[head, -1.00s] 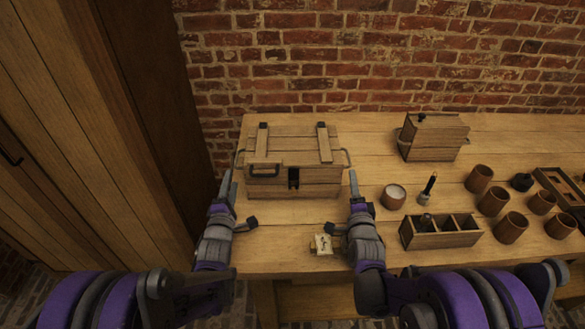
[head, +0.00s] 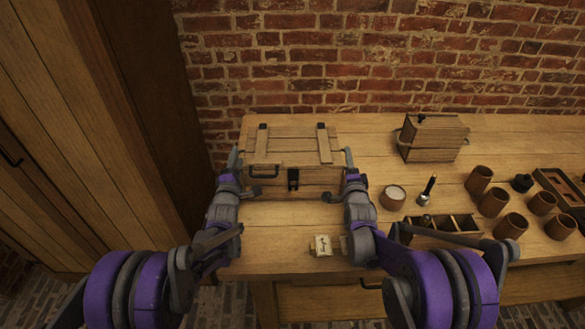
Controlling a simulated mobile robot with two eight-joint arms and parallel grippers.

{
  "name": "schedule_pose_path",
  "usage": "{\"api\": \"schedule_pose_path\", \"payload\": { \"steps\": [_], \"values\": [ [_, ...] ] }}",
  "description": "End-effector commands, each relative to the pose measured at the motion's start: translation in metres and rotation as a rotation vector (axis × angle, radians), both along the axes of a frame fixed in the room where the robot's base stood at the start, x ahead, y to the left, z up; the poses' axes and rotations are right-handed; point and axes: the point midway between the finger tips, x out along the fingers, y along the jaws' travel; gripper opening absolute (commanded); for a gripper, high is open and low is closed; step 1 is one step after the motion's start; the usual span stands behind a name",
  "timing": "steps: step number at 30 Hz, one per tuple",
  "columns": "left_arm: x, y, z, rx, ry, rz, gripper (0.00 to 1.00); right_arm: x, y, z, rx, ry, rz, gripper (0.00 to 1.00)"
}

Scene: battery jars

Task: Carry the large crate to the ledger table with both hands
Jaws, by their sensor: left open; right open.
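The large crate (head: 290,146) is a wooden box with a slatted lid, dark latch and side handles. It stands closed on the wooden table (head: 300,221) against the brick wall. My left gripper (head: 243,172) is open at the crate's left end, by the left handle. My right gripper (head: 339,175) is open at the right end, by the right handle. The fingers partly cover both handles, and I cannot tell whether they touch them. No separate ledger table can be made out.
A smaller wooden box (head: 433,140), a cream-filled cup (head: 393,197), a brush-like tool (head: 428,189), several brown cups (head: 494,202) and a divided tray (head: 463,225) stand to the right. A small marked block (head: 321,245) lies near the front edge. A wooden cabinet (head: 90,120) stands at left.

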Motion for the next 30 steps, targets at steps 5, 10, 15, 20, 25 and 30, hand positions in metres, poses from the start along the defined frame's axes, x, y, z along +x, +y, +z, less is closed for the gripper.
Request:
{"api": "schedule_pose_path", "payload": {
  "steps": [5, 10, 15, 20, 25, 30],
  "values": [
    [0.0021, -0.0001, 0.0000, 0.000, 0.000, 0.000, 0.48, 0.0022, -0.0001, 0.0000, 0.000, 0.000, 0.000, 0.48],
    [0.0018, -0.0001, -0.0001, 0.000, 0.000, 0.000, 0.43, 0.0019, -0.0001, -0.0001, 0.000, 0.000, 0.000, 0.43],
    [0.0017, 0.0000, 0.0000, 0.000, 0.000, 0.000, 0.12, 0.0018, 0.0001, 0.0000, 0.000, 0.000, 0.000, 0.12],
    [0.0017, 0.0000, -0.0001, 0.000, 0.000, 0.000, 0.00, 0.0017, 0.0000, -0.0001, 0.000, 0.000, 0.000, 0.00],
    [0.0016, 0.0000, -0.0001, 0.000, 0.000, 0.000, 0.00, 0.0017, 0.0000, -0.0001, 0.000, 0.000, 0.000, 0.00],
    [0.0016, 0.0000, -0.0001, 0.000, 0.000, 0.000, 0.00, 0.0017, 0.0000, -0.0001, 0.000, 0.000, 0.000, 0.00]
  ]
}}
